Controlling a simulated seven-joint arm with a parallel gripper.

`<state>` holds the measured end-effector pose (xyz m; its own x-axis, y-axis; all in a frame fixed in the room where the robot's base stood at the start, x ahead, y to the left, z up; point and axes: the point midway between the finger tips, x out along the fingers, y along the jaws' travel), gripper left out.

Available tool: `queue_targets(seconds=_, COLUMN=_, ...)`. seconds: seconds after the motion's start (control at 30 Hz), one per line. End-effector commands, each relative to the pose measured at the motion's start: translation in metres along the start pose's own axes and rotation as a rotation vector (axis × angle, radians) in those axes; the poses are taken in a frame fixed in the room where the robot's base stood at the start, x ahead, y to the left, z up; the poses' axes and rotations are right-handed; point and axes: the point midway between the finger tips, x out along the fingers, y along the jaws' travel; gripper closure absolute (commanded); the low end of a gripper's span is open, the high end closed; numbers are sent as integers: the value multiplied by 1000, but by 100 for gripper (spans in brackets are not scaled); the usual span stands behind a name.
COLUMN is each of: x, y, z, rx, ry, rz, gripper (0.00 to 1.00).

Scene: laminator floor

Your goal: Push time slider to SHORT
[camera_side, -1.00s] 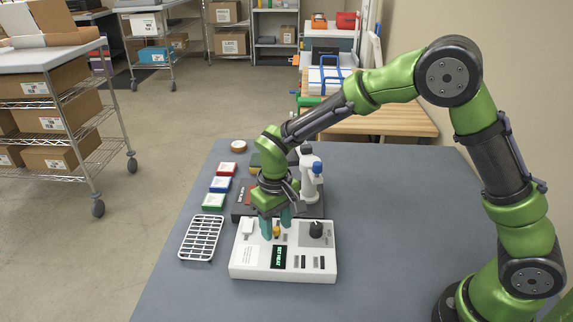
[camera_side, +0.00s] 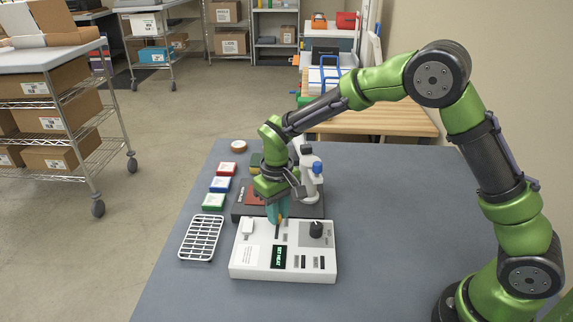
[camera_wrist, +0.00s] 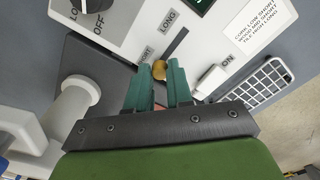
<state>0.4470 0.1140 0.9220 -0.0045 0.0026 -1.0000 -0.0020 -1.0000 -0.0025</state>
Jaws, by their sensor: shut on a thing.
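The white control box (camera_side: 245,262) lies on the table with its panel facing up. Its time slider has a yellow knob (camera_wrist: 159,69) in a dark slot (camera_wrist: 176,43), with LONG printed by one end and SHORT by the other. In the wrist view the knob is at the SHORT end of the slot. My gripper (camera_wrist: 161,68), with teal fingers, is shut on the knob, which shows between the fingertips. In the side view my gripper (camera_side: 277,221) is over the far edge of the box, and the fingers mostly hide the knob.
A black dial (camera_side: 316,229) and a white switch (camera_side: 247,227) flank the slider. A wire rack (camera_side: 201,238) and red, blue and green boxes (camera_side: 219,184) lie to the left. A white upright device (camera_side: 311,180) stands close behind my gripper.

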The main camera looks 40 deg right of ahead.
Motion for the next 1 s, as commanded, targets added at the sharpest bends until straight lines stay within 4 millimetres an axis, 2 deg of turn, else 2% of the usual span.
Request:
queue_targets(seconds=0.27, x=-1, y=5, z=-6, rx=-2, ry=13, rz=5, gripper=100)
queue_targets(seconds=0.3, x=-1, y=5, z=-6, rx=-2, ry=14, rz=6, gripper=76)
queue_targets(seconds=0.47, x=-1, y=4, z=-5, rx=-1, ry=11, rz=5, gripper=54)
queue_targets(seconds=0.77, x=-2, y=3, z=-3, rx=-2, ry=7, rz=3, gripper=54)
queue_targets(seconds=0.87, x=-10, y=3, z=-4, rx=-2, ry=9, rz=2, gripper=54)
queue_targets(seconds=1.0, x=-34, y=3, z=-4, rx=-2, ry=12, rz=2, gripper=54)
